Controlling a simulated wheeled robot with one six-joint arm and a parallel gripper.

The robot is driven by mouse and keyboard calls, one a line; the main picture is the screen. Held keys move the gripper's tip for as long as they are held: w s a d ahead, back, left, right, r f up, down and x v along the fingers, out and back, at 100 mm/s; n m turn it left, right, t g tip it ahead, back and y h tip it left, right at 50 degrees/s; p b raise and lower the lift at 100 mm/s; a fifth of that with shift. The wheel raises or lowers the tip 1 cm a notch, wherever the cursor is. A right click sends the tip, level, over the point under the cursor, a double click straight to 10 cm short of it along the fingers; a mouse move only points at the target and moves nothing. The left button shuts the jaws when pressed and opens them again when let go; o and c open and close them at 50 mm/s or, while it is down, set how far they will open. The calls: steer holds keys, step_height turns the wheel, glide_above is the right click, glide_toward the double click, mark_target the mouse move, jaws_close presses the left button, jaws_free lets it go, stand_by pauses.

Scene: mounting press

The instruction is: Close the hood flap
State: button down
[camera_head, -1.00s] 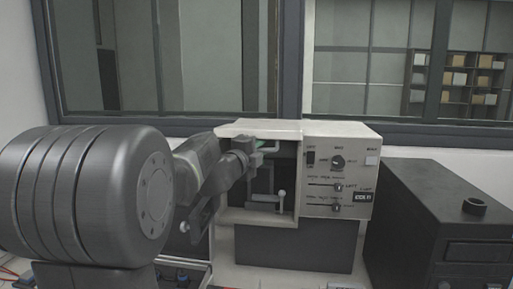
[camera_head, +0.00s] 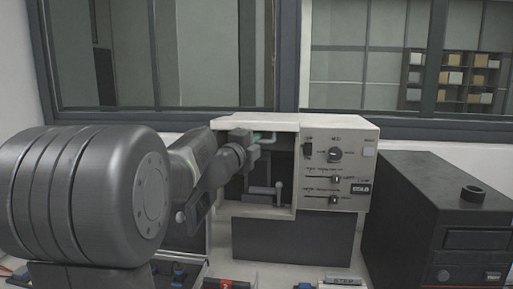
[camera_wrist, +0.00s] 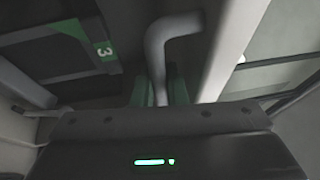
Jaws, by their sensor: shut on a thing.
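The mounting press is a pale box (camera_head: 340,133) with an open dark bay in its left half. My gripper (camera_head: 262,138) reaches from the left into the upper part of this bay. In the wrist view its green-edged fingers (camera_wrist: 160,92) are shut on a bent grey handle (camera_wrist: 172,28). I cannot clearly make out the hood flap itself; the handle's attachment is out of sight.
A small upright lever with a round knob (camera_head: 278,186) stands low in the bay. The control panel (camera_head: 335,178) is right of it. A black cabinet (camera_head: 415,200) stands close on the right.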

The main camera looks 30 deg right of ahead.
steer(key=shift+w+d+f+h+b, duration=0.15)
steer(key=shift+f+h+b, duration=0.45)
steer(key=shift+b, duration=1.5)
steer(key=shift+f, duration=0.1)
steer(key=c, duration=1.7)
jaws_free()
steer(key=shift+w, duration=0.1)
